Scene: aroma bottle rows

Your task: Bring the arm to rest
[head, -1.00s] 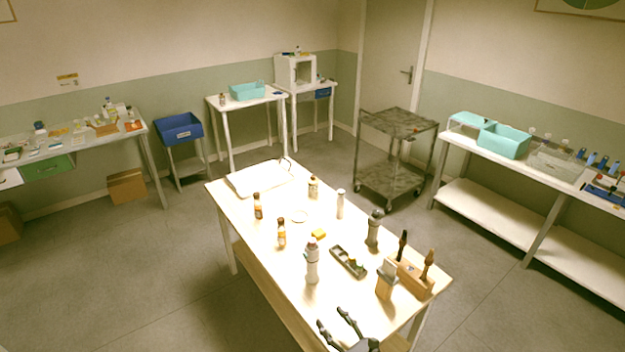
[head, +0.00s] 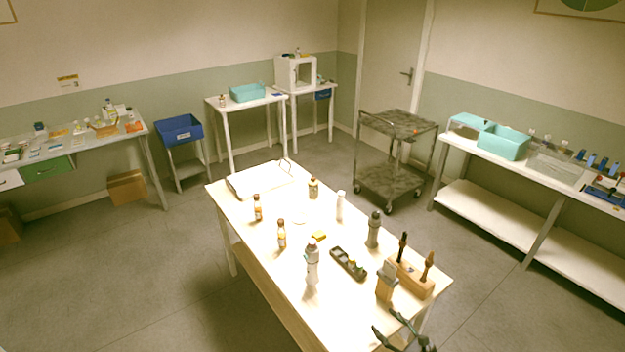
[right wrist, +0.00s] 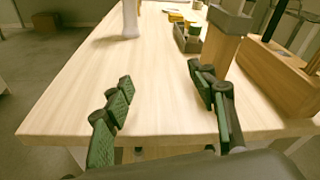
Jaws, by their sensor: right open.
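My right gripper (head: 392,328) is at the near right corner of the wooden table (head: 262,211), low in the head view. Its two fingers are apart with nothing between them. In the right wrist view the open fingers (right wrist: 160,105) are over the table's near edge, with bare wood between and beyond them. The right finger shows close to a wooden block with a grey top (right wrist: 222,40); I cannot tell if they touch. My left gripper is not in view.
On the table stand a white bottle (head: 312,262), small brown bottles (head: 281,234), a grey bottle (head: 373,230), a dark tray (head: 348,263), a wooden holder (head: 412,280) and a white tray (head: 258,180). A metal cart (head: 392,186) stands behind.

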